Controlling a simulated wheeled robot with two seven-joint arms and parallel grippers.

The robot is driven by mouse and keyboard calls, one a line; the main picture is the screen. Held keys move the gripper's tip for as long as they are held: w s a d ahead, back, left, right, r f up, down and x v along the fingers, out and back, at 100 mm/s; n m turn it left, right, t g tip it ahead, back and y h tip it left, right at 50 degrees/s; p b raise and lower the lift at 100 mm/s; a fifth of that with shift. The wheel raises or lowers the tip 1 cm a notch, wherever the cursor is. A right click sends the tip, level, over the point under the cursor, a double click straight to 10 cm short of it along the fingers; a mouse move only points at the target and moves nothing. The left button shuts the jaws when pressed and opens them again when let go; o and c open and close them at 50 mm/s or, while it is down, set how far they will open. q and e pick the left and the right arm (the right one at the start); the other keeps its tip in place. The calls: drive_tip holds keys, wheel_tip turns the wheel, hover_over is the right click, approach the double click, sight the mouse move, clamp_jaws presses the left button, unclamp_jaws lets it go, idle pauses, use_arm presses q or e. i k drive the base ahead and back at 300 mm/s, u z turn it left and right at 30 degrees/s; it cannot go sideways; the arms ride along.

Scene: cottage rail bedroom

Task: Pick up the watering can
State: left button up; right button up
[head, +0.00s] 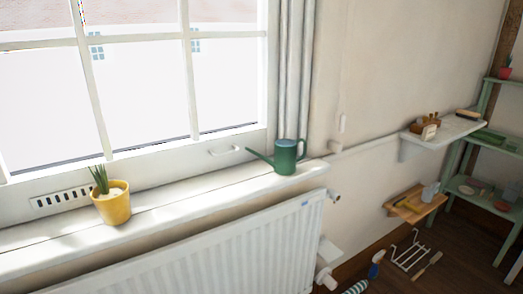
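A green watering can (286,158) stands upright at the right end of the white windowsill (170,203). Its spout points left and its handle is on the right side. Neither of my grippers shows in the head view.
A yellow pot with a plant (113,206) stands on the sill to the left. A white radiator (220,250) is below the sill. A wall shelf (452,128), a lower wooden shelf (417,205) and a green shelf unit (480,188) are at the right. The sill between pot and can is clear.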

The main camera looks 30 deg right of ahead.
sight(285, 162)
drive_tip(key=z, duration=1.1)
drive_tip(key=i, duration=0.65)
drive_tip(key=u, duration=0.45)
